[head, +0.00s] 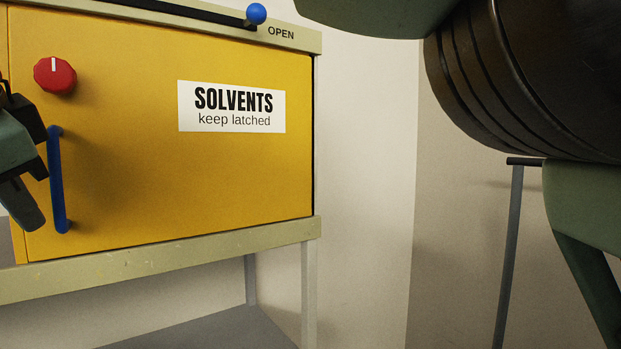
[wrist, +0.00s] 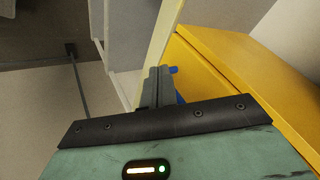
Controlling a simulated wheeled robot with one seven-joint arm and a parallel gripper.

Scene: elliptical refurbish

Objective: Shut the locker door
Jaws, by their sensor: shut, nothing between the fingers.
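The yellow locker door (head: 200,180) fills the left half of the head view, inside a pale frame. It looks about flush with the frame, with a dark line along its right edge; I cannot tell whether it is fully shut. A blue upright handle (head: 59,180) is on its left side, below a red knob (head: 55,75). My gripper (head: 22,150) is at the left picture edge, just left of the handle and partly cut off. In the wrist view my fingers (wrist: 158,84) are together and empty. The blue handle (wrist: 174,70) shows partly behind them, beside yellow panelling (wrist: 215,75).
A blue ball knob (head: 256,14) sits on a dark bar on the frame's top rail, beside the word OPEN. A white label (head: 232,106) reads "SOLVENTS keep latched". The pale frame (head: 170,249) stands on legs above a grey shelf (head: 215,330). A wall is at right.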

